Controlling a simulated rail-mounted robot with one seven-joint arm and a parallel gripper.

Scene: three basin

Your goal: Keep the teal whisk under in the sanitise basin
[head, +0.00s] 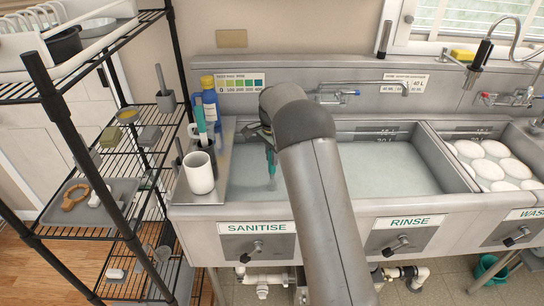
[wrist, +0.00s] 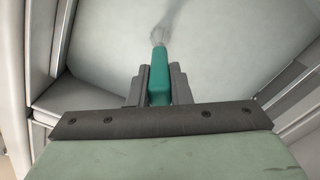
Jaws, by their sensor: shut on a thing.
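The teal whisk (wrist: 159,72) is held by its handle between the fingers of my gripper (wrist: 158,85), with its wire end pointing away into the water in the wrist view. In the head view the whisk (head: 271,163) hangs down into the sanitise basin (head: 243,203), its lower end at or under the cloudy water. My gripper (head: 266,143) is mostly hidden behind my arm there. The sanitise basin is the left one, marked by a SANITISE label. How deep the wires sit is hard to tell.
A black wire rack (head: 110,160) stands at the left.

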